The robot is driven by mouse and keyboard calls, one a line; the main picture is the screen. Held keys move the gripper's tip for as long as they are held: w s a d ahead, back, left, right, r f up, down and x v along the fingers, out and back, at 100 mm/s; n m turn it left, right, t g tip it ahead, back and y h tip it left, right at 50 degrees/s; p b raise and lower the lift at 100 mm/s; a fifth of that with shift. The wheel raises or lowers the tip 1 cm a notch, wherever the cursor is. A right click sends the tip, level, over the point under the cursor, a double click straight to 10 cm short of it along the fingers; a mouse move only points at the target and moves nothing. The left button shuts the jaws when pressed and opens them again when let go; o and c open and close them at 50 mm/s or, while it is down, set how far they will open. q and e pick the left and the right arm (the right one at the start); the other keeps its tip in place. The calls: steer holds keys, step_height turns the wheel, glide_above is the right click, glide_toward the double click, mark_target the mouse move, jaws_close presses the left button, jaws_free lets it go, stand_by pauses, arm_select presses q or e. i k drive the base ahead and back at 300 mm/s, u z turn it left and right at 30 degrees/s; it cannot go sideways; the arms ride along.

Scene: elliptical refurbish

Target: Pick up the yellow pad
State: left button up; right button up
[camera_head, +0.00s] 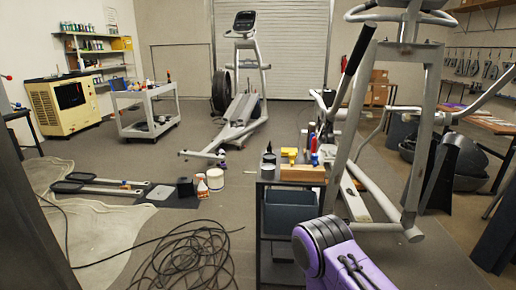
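A small yellow object (290,153) stands out on top of the dark bench (266,179) right of centre, beside a wooden box (303,173). It may be the yellow pad, but it is too small to tell its exact shape. Neither of my grippers is in view. A purple and black arm link, which looks like mine, rises at the bottom edge in front of the bench and hides part of it.
Red and blue tools (313,147) and a dark bottle (269,153) share the bench top. A grey bin (290,212) sits below. A large elliptical frame (412,130) stands close on the right. A coiled black cable (190,255) lies on the floor at left.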

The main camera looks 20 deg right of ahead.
mark_target(285, 152)
steer(key=z, duration=0.1)
steer(key=i, duration=0.95)
steer(key=z, duration=1.05)
steer(key=i, duration=0.7)
steer(key=z, duration=0.65)
